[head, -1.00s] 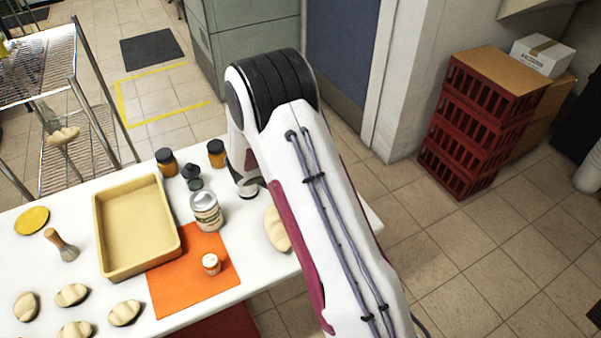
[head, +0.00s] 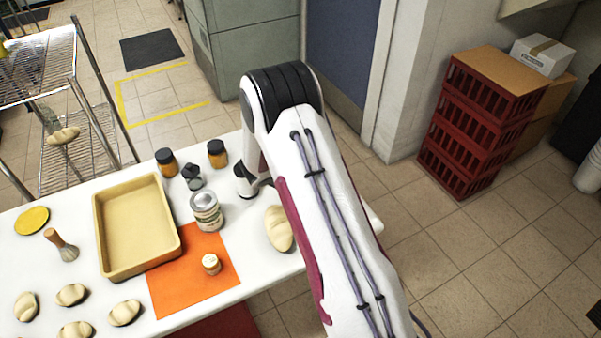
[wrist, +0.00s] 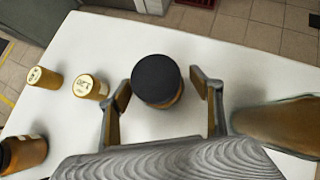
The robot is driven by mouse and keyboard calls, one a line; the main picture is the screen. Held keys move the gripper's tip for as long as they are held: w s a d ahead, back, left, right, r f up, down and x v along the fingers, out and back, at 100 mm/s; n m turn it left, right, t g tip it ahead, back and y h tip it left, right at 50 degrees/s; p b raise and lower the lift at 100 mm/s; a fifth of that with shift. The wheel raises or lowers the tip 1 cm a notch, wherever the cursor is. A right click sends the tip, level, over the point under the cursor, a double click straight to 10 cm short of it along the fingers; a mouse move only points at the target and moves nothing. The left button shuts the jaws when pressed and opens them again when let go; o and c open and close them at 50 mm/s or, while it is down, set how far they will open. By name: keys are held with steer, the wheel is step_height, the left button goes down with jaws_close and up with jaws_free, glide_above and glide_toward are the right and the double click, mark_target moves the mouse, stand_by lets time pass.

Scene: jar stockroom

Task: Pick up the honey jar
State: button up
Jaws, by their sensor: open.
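In the wrist view, a jar with a black lid and brown-amber sides (wrist: 157,82) stands upright on the white table. No label shows on it, so I cannot read whether it is honey. My gripper (wrist: 162,95) is open, with one finger on each side of this jar and a gap on both sides. A second amber jar (wrist: 22,154) is at the lower left. In the head view, my arm hides the fingers and the jar between them; two amber jars with black lids (head: 166,162) (head: 217,153) stand near the back edge.
Two small jars with pale lids (wrist: 88,87) (wrist: 43,77) stand left of my gripper. A bread roll (wrist: 282,124) lies close on its right.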

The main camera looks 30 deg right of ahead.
steer(key=c, duration=1.6)
steer(key=shift+r, duration=0.25)
steer(key=shift+r, duration=4.85)
